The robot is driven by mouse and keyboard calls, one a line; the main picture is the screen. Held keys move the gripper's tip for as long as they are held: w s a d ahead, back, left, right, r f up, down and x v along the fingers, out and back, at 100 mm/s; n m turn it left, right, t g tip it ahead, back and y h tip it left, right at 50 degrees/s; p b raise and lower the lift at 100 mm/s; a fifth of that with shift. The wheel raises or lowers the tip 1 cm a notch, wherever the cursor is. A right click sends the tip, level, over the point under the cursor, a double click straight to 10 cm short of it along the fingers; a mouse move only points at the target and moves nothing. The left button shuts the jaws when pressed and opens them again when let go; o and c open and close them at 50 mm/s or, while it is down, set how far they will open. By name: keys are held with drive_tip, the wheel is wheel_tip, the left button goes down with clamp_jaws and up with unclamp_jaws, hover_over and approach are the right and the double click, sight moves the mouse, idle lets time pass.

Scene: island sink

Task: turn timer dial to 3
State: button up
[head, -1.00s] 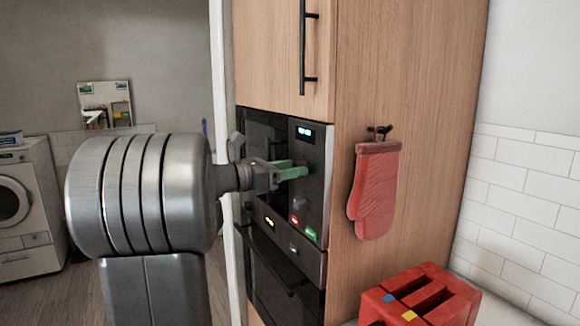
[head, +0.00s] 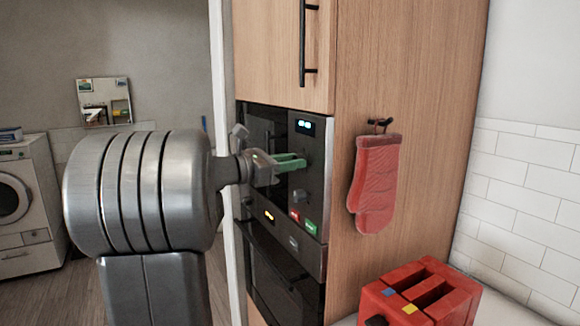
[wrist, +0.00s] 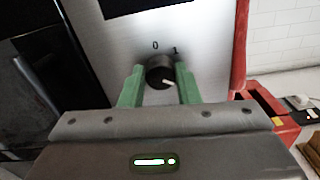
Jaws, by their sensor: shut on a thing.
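The timer dial (wrist: 158,70) is a dark round knob on a brushed metal panel (wrist: 112,50). The marks "0" and "1" show above it. Its white pointer line is towards the lower right, past the "1"; other numbers are hidden or out of view. My gripper (wrist: 160,78) is shut on the dial, with a green finger on its left and right sides. In the head view my gripper (head: 304,161) reaches the oven's control panel (head: 310,145) below the lit display, and its fingers hide the dial.
Another knob (head: 298,196) and red and green buttons (head: 310,227) sit below my fingers. A red oven mitt (head: 376,185) hangs on the cabinet side to the right. A red toaster (head: 425,292) stands at the lower right. The oven door (head: 275,275) is below.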

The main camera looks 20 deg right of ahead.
drive_tip(key=shift+s+f+m+b, duration=0.1)
drive_tip(key=shift+m+b, duration=2.5)
drive_tip(key=shift+b, duration=0.05)
drive_tip(key=o, duration=1)
drive_tip(key=shift+c, duration=0.2)
drive_tip(key=shift+a, duration=0.1)
drive_tip(key=s+a+b, duration=0.1)
drive_tip(key=a+b, duration=0.1)
drive_tip(key=a, duration=1.1)
drive_tip(key=shift+a, duration=0.3)
